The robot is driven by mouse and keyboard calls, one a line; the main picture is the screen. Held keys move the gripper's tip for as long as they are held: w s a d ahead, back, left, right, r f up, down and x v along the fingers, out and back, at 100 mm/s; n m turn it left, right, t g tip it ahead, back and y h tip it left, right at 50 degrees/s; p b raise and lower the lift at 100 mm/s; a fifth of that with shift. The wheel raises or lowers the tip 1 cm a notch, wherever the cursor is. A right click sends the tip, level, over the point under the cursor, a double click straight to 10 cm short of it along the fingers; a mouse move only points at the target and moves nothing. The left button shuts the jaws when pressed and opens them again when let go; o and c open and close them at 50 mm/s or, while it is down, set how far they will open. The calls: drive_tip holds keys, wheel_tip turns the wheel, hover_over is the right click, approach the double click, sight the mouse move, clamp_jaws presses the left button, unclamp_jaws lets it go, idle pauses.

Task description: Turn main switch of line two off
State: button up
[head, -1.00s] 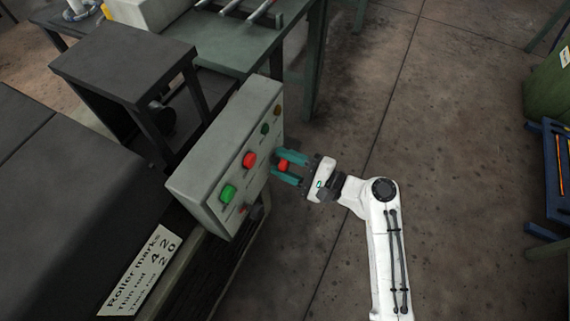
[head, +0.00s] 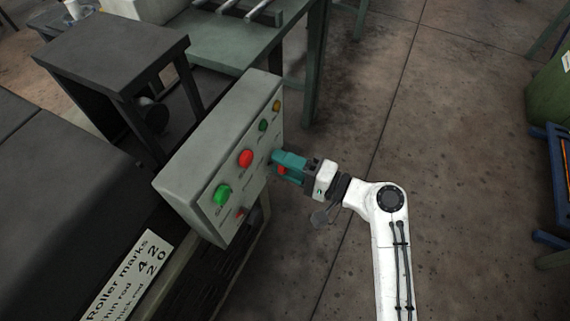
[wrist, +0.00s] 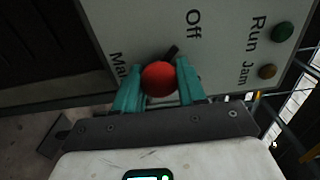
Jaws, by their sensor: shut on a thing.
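A grey control box (head: 215,130) is at the centre left in the head view. Its front face also shows in the wrist view (wrist: 150,25), with the words "Off", "Run", "Jam" and a partly hidden "Ma…". The main switch has a red ball knob (wrist: 159,79), and a short dark piece shows just beyond it. My gripper (wrist: 158,85) is shut on this switch, with one teal finger on each side of the red ball. In the head view, my gripper (head: 287,163) is at the box's right front, and a little of the red knob (head: 282,170) shows below the fingers.
The box face carries a green button (head: 222,194), a red button (head: 245,158) and small lamps. A dark stand (head: 115,55) and a green table (head: 225,45) are behind.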

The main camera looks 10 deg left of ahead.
drive_tip(key=shift+f, duration=0.1)
idle(0.3)
drive_tip(key=o, duration=1)
drive_tip(key=shift+d, duration=0.1)
drive_tip(key=p+v, duration=0.1)
drive_tip(key=v, duration=0.9)
drive_tip(key=shift+s+d, duration=0.15)
drive_tip(key=shift+d, duration=0.15)
